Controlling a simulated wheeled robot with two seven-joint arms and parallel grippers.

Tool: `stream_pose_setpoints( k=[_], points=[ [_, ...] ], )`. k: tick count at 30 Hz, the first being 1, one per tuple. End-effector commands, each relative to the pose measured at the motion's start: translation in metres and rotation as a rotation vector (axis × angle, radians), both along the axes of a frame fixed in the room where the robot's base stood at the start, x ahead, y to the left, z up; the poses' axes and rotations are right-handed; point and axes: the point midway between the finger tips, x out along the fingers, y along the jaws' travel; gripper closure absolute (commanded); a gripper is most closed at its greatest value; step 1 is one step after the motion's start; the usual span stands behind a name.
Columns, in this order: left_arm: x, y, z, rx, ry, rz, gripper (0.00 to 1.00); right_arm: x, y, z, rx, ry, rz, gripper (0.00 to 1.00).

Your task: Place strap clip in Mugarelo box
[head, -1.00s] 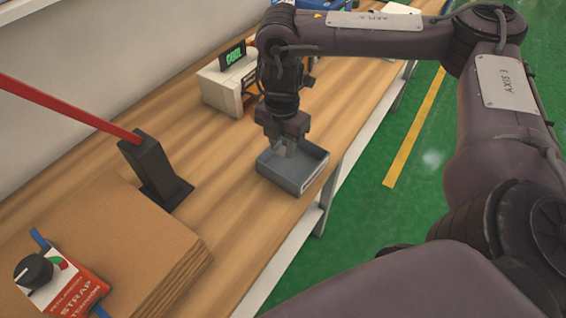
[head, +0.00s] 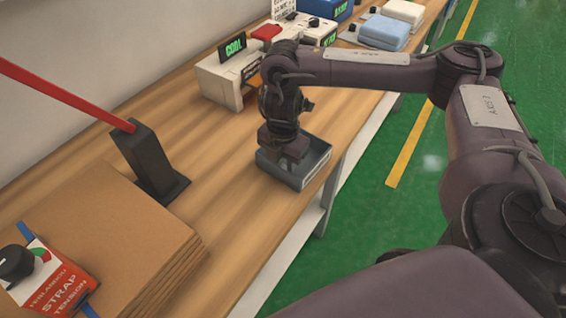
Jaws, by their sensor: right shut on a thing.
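My right gripper (head: 285,166) points down into a small grey open bin (head: 313,172) near the table's front edge. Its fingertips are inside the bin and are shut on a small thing. That thing, taken to be the strap clip, is hidden by the gripper and too small to make out. I cannot identify a box marked Mugarelo in this view. My left gripper is not in view.
A stack of brown cardboard (head: 128,240) with a red and white strap tension control (head: 53,279) lies at the lower left. A black post (head: 148,162) with a red bar stands behind it. A cream machine (head: 227,78) stands at the back. Bare wood lies left of the bin.

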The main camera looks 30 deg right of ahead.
Motion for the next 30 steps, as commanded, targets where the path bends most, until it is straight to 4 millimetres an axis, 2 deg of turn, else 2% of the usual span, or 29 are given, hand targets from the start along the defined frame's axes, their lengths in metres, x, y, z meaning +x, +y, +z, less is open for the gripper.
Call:
stream_pose_setpoints(
  k=[2, 3, 7, 17, 20, 30],
  points=[
    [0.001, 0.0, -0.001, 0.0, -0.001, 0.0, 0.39, 0.0, 0.0, -0.003, 0.001, 0.001, 0.0, 0.91],
    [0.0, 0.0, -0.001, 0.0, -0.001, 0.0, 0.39, 0.0, 0.0, -0.002, 0.0, 0.0, 0.0, 0.65],
    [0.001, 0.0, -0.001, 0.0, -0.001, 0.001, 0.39, 0.0, 0.0, -0.002, 0.0, 0.0, 0.0, 0.48],
    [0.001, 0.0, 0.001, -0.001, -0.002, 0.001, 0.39, 0.0, 0.0, 0.002, 0.0, -0.001, 0.0, 0.48],
    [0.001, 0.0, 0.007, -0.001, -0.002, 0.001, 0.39, 0.001, 0.0, 0.014, 0.0, -0.003, 0.0, 0.48],
    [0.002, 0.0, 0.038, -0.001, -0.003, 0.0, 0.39, 0.001, 0.0, 0.085, -0.001, -0.006, 0.002, 0.48]
  ],
)
